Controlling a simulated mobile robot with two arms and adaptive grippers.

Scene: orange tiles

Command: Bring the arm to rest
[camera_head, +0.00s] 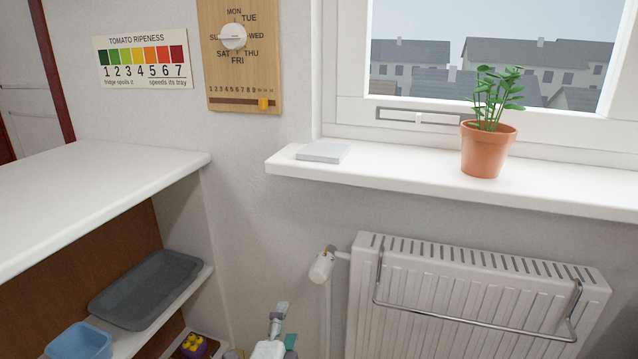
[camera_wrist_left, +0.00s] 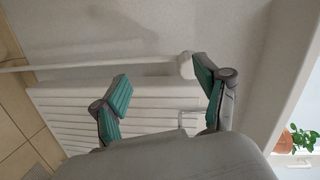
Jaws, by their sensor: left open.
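My left gripper (camera_head: 283,336) shows at the bottom of the head view, left of the radiator and below the windowsill. Only its upper part is in that view. In the left wrist view its two green-padded fingers (camera_wrist_left: 165,98) stand wide apart with nothing between them. Behind them are the white radiator (camera_wrist_left: 70,112) and its valve (camera_wrist_left: 186,64). My right gripper is in neither view.
The windowsill (camera_head: 400,180) holds a potted plant (camera_head: 487,150) and a flat grey block (camera_head: 322,152). The radiator (camera_head: 470,300) has a metal rail. At left, a shelf unit (camera_head: 90,195) holds a grey tray (camera_head: 145,288) and a blue bin (camera_head: 78,342).

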